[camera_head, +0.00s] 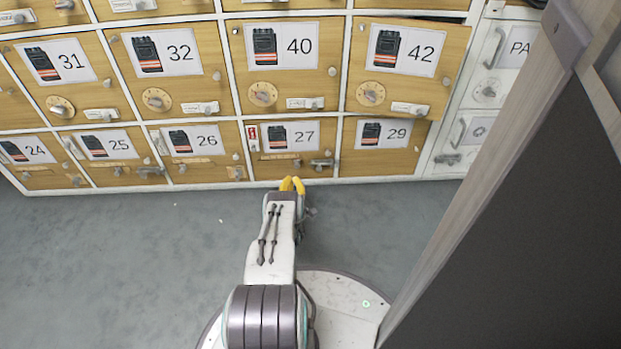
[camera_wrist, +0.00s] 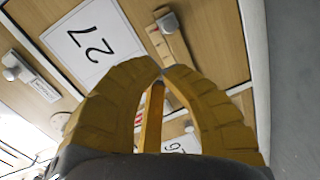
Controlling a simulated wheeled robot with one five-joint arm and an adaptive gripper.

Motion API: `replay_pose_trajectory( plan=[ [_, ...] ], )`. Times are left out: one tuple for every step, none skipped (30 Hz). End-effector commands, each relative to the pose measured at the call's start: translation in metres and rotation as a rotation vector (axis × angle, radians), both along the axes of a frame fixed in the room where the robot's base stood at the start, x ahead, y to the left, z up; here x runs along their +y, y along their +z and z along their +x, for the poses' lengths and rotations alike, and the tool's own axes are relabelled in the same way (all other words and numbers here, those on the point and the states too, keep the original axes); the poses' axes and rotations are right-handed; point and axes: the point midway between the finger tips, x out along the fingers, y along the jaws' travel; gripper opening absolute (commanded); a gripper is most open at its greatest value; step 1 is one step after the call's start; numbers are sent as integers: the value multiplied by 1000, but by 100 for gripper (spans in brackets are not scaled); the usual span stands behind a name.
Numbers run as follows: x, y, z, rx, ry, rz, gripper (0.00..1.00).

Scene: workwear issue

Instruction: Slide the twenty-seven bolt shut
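Locker twenty-seven (camera_head: 262,168) is in the bottom row, a light wood door with a white number card (camera_head: 288,136). Its metal bolt (camera_head: 322,163) sits low at the door's right edge; I cannot tell how far it is slid. That view shows the twenty-seven card (camera_wrist: 93,43) turned over and a metal knob (camera_wrist: 167,22) beyond the fingertips.
Door 42 (camera_head: 440,95) stands slightly ajar above locker 29 (camera_head: 345,166). Locker 26 (camera_head: 172,172) is to the left. White lockers (camera_head: 497,80) stand right. A large dark panel (camera_head: 520,220) blocks the right side. The grey floor (camera_head: 120,270) at left is clear.

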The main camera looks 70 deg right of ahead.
Motion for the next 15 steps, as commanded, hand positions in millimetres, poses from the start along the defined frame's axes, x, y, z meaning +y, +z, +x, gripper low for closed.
replay_pose_trajectory(
  plan=[
    [4, -13, -9, 7, -11, -13, 0],
    [6, -17, -13, 12, -17, -19, 0],
    [7, -21, -18, 17, -23, -27, 0],
    [9, -23, -20, 19, -25, -34, 0],
    [10, -26, -23, 23, -29, -38, 0],
    [11, -28, -26, 26, -32, -42, 0],
    [12, -29, -27, 28, -34, -46, 0],
    [13, -30, -29, 29, -37, -49, 0],
    [13, -31, -30, 30, -38, -52, 0],
    [14, -32, -31, 32, -39, -53, 0],
    [14, -32, -31, 33, -40, -54, 0],
    [14, -32, -32, 33, -40, -54, 0],
    [14, -32, -32, 32, -40, -55, 0],
    [14, -32, -32, 33, -40, -56, 0],
    [14, -32, -32, 33, -40, -54, 0]
  ],
)
